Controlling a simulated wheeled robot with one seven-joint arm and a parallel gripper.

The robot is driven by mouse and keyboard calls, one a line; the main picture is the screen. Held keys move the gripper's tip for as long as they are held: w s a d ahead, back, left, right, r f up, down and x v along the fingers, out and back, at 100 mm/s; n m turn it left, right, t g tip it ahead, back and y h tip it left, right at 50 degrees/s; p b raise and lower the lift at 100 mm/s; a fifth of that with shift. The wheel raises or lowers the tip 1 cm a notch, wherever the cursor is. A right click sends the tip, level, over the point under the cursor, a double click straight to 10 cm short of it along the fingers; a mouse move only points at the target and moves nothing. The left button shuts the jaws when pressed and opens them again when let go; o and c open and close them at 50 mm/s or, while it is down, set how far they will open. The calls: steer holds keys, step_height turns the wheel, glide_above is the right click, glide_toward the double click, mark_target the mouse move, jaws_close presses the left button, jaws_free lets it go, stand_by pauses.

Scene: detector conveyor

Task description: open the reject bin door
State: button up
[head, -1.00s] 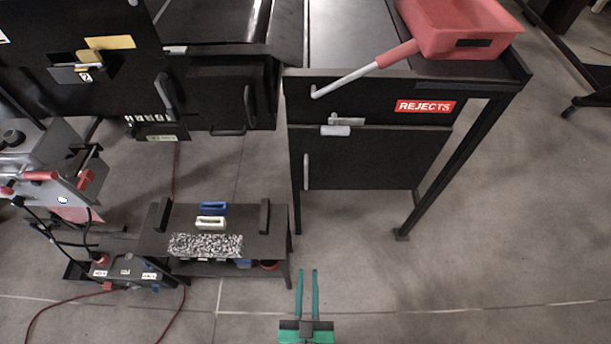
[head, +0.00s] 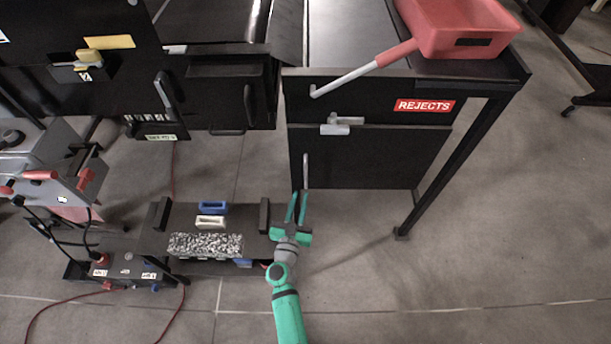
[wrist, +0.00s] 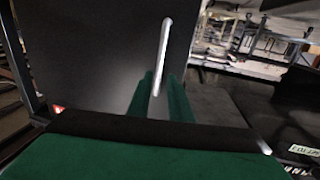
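The reject bin door (head: 385,158) is a black panel under the counter, below the red REJECTS label (head: 424,106). It looks shut. Its upright pale handle (head: 305,170) is near its left edge. A grey latch (head: 342,125) sits at the door's top edge. My green gripper (head: 298,194) is open, with its fingertips by the lower end of the handle in the head view. In the wrist view the handle (wrist: 163,50) shows beyond and in line with the gap between my fingers (wrist: 158,88). I cannot tell whether they touch it.
A red tray (head: 455,30) with a long grey rod (head: 345,80) lies on the counter. A low black bench (head: 180,215) with blue and white blocks stands left of my arm. A table leg (head: 450,150) is at the right. The floor right of my arm is clear.

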mark_target(305, 177)
steer(key=w, duration=0.3)
steer(key=w+d, duration=0.1)
steer(key=w, duration=0.2)
steer(key=w+d, duration=0.1)
steer(key=w, duration=0.2)
steer(key=shift+w, duration=0.4)
jaws_close()
